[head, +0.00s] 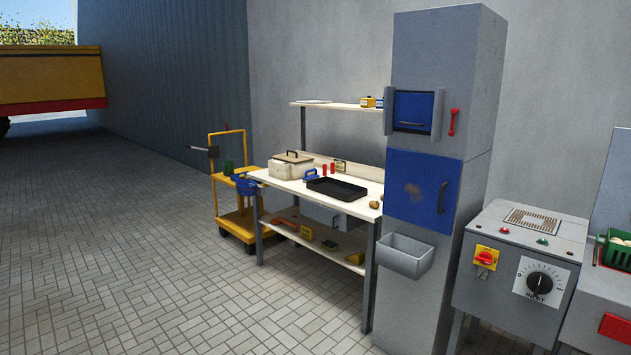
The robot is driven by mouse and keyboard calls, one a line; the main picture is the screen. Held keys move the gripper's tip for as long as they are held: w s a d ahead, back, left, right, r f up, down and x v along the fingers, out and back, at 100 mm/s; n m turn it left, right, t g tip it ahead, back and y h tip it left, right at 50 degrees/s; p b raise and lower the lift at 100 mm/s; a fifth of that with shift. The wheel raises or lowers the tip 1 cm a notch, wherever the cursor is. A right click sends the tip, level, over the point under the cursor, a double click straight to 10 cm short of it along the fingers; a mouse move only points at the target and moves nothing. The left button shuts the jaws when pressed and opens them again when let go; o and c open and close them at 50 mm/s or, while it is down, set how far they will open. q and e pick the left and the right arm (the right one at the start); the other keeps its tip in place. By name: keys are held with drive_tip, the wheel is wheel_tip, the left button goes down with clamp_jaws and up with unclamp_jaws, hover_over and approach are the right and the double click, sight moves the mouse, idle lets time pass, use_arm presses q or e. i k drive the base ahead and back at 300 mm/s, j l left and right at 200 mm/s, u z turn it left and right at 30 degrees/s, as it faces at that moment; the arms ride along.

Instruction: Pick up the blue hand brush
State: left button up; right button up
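A small blue object with a raised handle, which looks like the blue hand brush (311,175), lies on the white-topped workbench (276,183). It is between a pale lidded box (290,167) and a black tray (337,188), towards the bench's back half. It is small in the picture, so its bristles cannot be made out. Neither of my grippers shows in the head view.
Left of the bench stands a yellow cart (237,224) with a blue container (245,187). Right of it are a tall grey cabinet (473,90) with a grey bin (405,256) and a control machine (521,270). Paved floor (200,300) in front is clear.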

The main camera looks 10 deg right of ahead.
sight(312, 176)
drive_tip(key=i+l+u, duration=0.1)
drive_tip(key=i, duration=0.4)
drive_tip(key=i+l, duration=0.1)
drive_tip(key=i, duration=0.35)
drive_tip(key=i+l+u, duration=0.15)
drive_tip(key=i, duration=0.35)
